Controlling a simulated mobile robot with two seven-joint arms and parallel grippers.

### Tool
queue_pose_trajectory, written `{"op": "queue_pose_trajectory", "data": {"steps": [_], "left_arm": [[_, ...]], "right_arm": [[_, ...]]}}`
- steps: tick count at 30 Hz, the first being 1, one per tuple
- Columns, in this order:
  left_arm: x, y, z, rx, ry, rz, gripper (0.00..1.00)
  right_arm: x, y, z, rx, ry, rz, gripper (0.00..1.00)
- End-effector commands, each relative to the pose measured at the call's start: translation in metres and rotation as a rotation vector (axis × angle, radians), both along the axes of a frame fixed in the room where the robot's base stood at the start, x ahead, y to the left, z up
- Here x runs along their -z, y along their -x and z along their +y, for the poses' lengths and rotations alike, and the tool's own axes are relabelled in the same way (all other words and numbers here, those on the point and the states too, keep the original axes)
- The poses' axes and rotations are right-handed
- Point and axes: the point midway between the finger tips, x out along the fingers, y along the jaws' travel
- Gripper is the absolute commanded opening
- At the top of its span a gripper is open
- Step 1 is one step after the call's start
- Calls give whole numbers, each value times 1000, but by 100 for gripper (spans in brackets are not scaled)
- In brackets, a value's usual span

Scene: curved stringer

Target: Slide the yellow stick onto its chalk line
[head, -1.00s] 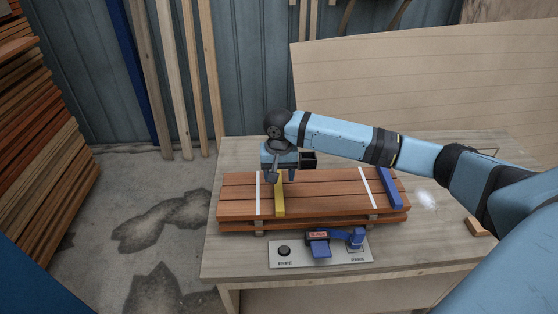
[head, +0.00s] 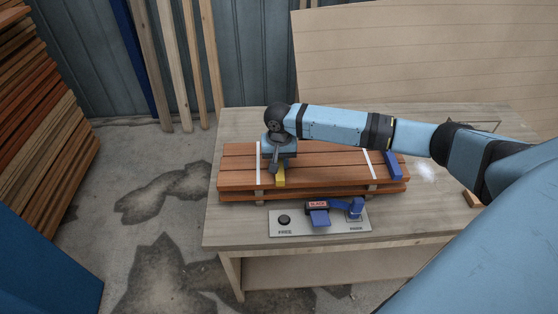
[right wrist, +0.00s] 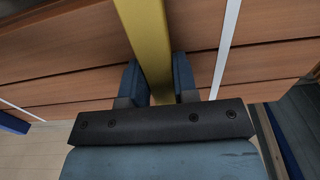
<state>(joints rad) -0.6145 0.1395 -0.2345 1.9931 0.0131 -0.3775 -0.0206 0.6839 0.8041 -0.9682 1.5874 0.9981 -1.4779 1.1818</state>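The yellow stick (head: 280,180) lies across the reddish plank stack (head: 325,175), between two white chalk lines. It is just right of the left chalk line (head: 257,170) and well left of the right one (head: 368,160). My right gripper (head: 279,167) is down over the stick and hides most of it. In the right wrist view the stick (right wrist: 150,40) runs between both fingers (right wrist: 156,78), which close tightly on its sides. The near chalk line (right wrist: 227,45) runs beside it there, a gap apart. My left gripper is not in view.
A blue stick (head: 394,165) lies across the planks' right end. A wood block (head: 472,199) sits at the right. The bench's left front (head: 235,225) is clear.

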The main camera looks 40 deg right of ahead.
Motion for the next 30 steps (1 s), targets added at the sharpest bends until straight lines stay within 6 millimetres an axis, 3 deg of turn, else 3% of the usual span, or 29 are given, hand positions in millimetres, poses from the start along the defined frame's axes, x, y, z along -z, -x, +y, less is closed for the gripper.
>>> {"op": "queue_pose_trajectory", "data": {"steps": [8,30], "left_arm": [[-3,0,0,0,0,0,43],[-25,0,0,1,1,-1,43]], "right_arm": [[-1,-2,3,0,-1,1,3],[-2,-26,42,-4,-1,0,3]]}}
